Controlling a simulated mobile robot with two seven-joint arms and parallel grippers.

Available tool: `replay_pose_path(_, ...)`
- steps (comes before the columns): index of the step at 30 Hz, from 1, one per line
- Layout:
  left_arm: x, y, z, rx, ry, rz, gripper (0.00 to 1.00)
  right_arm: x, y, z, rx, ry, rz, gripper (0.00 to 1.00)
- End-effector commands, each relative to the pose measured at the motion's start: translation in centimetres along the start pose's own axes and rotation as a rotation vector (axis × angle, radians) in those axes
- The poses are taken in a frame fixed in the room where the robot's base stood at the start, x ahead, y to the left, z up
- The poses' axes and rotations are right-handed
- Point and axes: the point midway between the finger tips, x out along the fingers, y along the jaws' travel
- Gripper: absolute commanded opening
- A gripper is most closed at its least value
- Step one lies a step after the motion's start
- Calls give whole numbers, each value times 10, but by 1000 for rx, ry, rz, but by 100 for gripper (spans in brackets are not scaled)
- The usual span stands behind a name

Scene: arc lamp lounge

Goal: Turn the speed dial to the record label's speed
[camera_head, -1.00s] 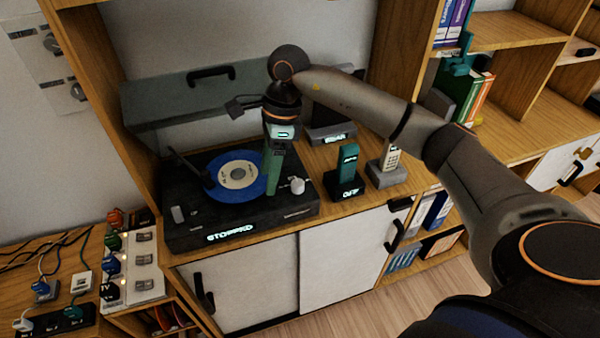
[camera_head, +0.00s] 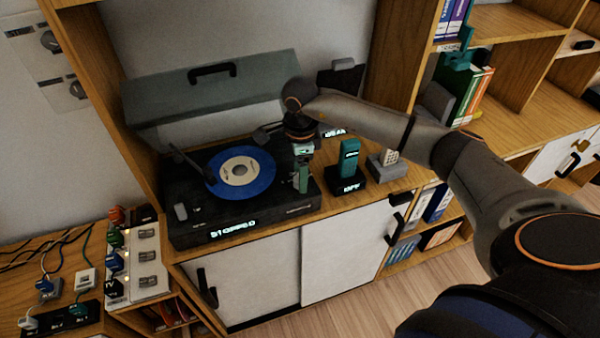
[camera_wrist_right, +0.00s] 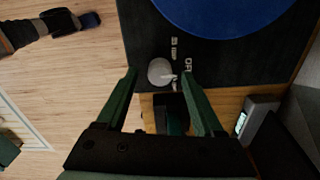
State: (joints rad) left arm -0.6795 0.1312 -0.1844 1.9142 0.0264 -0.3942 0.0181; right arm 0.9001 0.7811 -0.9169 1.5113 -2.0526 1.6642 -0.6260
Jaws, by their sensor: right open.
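The black turntable (camera_head: 195,222) stands on the cabinet with its lid raised. A blue record with a cream label (camera_head: 238,170) lies on it; the label's print is too small to read. The speed dial, a pale round knob with a pointer (camera_wrist_right: 159,70), shows in the right wrist view beside small white markings. My right gripper (camera_head: 301,184) points down over the turntable's right end and hides the dial in the head view. Its green fingers (camera_wrist_right: 159,76) are open, one on each side of the dial; contact is unclear. My left gripper (camera_wrist_right: 80,20) appears small and dark at the upper left.
A lit switch panel (camera_head: 145,262) is at lower left.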

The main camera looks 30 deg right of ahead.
Motion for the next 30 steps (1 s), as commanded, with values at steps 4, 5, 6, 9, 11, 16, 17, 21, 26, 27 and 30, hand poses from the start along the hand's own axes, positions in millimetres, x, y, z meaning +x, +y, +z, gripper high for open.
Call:
replay_pose_path(4,-1,0,0,0,0,0,50,8,0,0,-2,0,0,69)
replay_pose_path(5,-1,0,0,0,0,0,50,9,0,0,-2,0,0,69)
replay_pose_path(6,-1,0,0,0,0,0,50,9,0,0,-2,0,0,69)
replay_pose_path(9,-1,0,0,0,0,0,50,10,0,0,-2,0,0,69)
replay_pose_path(11,0,0,0,0,0,0,50,10,0,0,-2,0,0,69)
replay_pose_path(16,0,0,0,0,0,0,50,9,0,0,-2,-1,0,55)
replay_pose_path(17,0,0,0,0,0,0,50,9,0,0,-2,0,0,51)
replay_pose_path(21,0,0,0,0,0,0,50,9,0,0,-1,-1,0,35)
replay_pose_path(26,0,0,0,0,0,0,50,9,0,0,-1,-1,0,17)
replay_pose_path(27,0,0,0,0,0,0,50,9,0,0,-1,-1,0,13)
replay_pose_path(30,0,0,0,0,0,0,50,9,0,0,-1,-1,0,2)
